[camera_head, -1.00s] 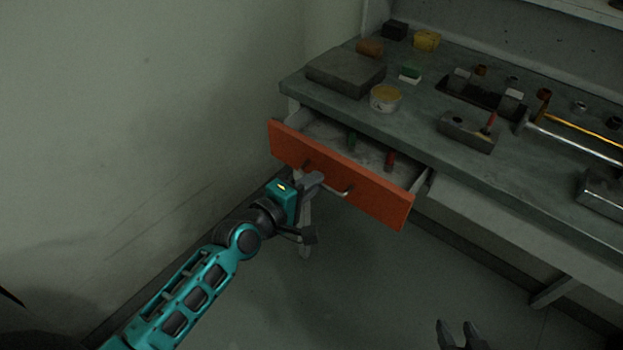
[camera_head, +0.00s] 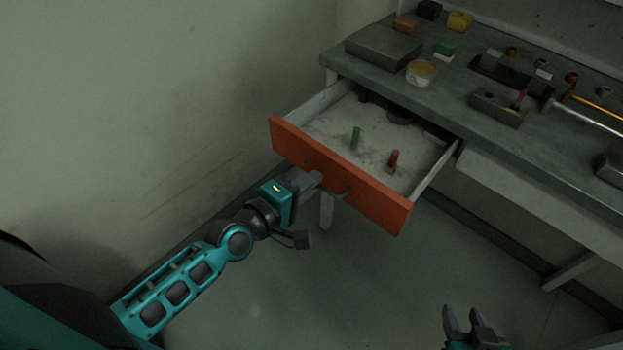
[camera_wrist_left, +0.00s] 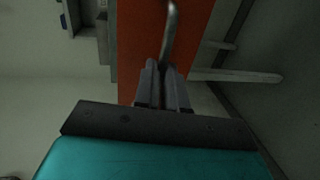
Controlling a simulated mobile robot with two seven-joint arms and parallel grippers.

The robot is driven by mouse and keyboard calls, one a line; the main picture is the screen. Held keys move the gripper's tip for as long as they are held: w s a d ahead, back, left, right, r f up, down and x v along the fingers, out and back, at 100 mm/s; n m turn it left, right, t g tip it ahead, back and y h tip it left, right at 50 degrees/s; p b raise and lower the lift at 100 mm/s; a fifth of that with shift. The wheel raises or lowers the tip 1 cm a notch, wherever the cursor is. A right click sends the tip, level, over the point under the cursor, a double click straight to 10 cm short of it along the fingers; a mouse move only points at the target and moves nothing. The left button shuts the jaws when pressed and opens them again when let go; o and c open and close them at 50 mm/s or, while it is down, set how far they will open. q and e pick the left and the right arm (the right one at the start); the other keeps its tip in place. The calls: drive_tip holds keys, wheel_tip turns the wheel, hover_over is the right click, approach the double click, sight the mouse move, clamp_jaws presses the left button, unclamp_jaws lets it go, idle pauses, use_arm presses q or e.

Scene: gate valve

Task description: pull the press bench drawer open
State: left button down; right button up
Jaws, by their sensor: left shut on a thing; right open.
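The press bench drawer (camera_head: 340,178) has an orange front and stands well out from the bench, its inside open to view. A green peg (camera_head: 356,138) and a red peg (camera_head: 393,160) stand upright in it. My left gripper (camera_head: 312,181) is at the drawer front, shut on the metal bar handle (camera_head: 347,192). In the left wrist view its fingers (camera_wrist_left: 163,84) close around the handle (camera_wrist_left: 170,35) against the orange front. My right gripper (camera_head: 470,322) is open and empty at the bottom, apart from the bench.
The grey bench top (camera_head: 445,98) carries a metal block (camera_head: 384,48), a round tin (camera_head: 421,73), a hammer-like tool with a yellow handle (camera_head: 597,106) and several small parts. A wall (camera_head: 150,100) is at the left. The floor before the drawer is clear.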

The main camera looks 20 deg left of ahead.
use_arm(q)
drive_tip(key=c, duration=1.2)
unclamp_jaws()
drive_tip(key=v, duration=1.3)
drive_tip(key=d+f+m+g+y, duration=0.3)
drive_tip(key=f+m, duration=0.7)
drive_tip(key=m, duration=0.6)
drive_tip(key=shift+d+f+m+g, duration=0.2)
drive_tip(key=shift+f+m+g, duration=0.1)
drive_tip(key=shift+f+g, duration=0.1)
